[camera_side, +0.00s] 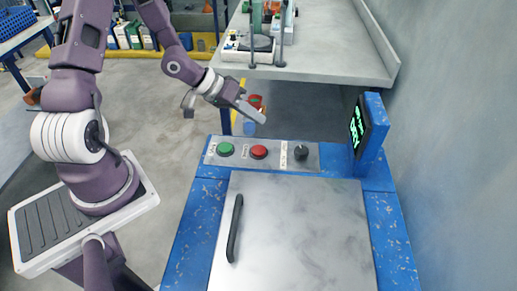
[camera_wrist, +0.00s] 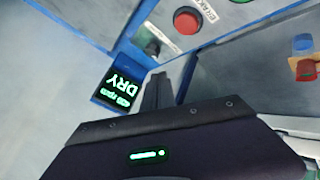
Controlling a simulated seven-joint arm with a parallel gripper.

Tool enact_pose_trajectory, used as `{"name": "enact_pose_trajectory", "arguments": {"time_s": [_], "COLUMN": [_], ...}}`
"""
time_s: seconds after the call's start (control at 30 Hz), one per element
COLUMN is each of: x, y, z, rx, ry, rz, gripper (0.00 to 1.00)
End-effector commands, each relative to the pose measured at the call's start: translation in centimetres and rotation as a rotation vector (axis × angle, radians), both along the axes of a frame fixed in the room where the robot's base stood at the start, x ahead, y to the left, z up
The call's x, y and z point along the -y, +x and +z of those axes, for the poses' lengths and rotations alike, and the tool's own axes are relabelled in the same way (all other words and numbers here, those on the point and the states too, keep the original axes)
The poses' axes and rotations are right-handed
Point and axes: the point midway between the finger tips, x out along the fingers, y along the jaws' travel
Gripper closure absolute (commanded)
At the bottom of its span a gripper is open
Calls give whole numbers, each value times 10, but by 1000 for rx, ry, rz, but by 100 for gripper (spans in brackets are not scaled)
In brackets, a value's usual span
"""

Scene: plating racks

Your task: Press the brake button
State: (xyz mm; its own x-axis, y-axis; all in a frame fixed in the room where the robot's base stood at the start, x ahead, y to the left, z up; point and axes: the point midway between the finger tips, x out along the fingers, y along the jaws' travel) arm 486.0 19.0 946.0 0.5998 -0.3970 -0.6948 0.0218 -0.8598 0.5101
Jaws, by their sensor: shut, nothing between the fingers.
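The red button (camera_side: 259,152) sits in the middle of a grey control panel (camera_side: 310,167), between a green button (camera_side: 226,149) and a black knob (camera_side: 301,152). In the wrist view the red button (camera_wrist: 187,20) shows at the top, with a label beside it that seems to read BRAKE. My gripper (camera_side: 262,118) is shut and empty, held in the air above the panel's far edge and apart from the red button. Its fingers show in the wrist view (camera_wrist: 157,90), below the button in the picture.
A blue machine (camera_side: 190,225) carries the panel and a metal lid (camera_side: 300,230) with a black handle (camera_side: 235,228). A display (camera_side: 360,125) stands at the right; in the wrist view the display (camera_wrist: 118,89) reads DRY. A grey bench (camera_side: 335,45) lies behind.

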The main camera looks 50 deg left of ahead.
Motion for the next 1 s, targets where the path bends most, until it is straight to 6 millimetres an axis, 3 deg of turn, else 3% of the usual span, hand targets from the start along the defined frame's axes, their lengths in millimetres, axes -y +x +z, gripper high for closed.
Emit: {"name": "enact_pose_trajectory", "arguments": {"time_s": [0.53,1.0], "x": [0,0], "y": [0,0], "z": [-73,-84], "rx": [-2,-1], "ry": [1,4], "rz": [-1,0], "gripper": [100,100]}}
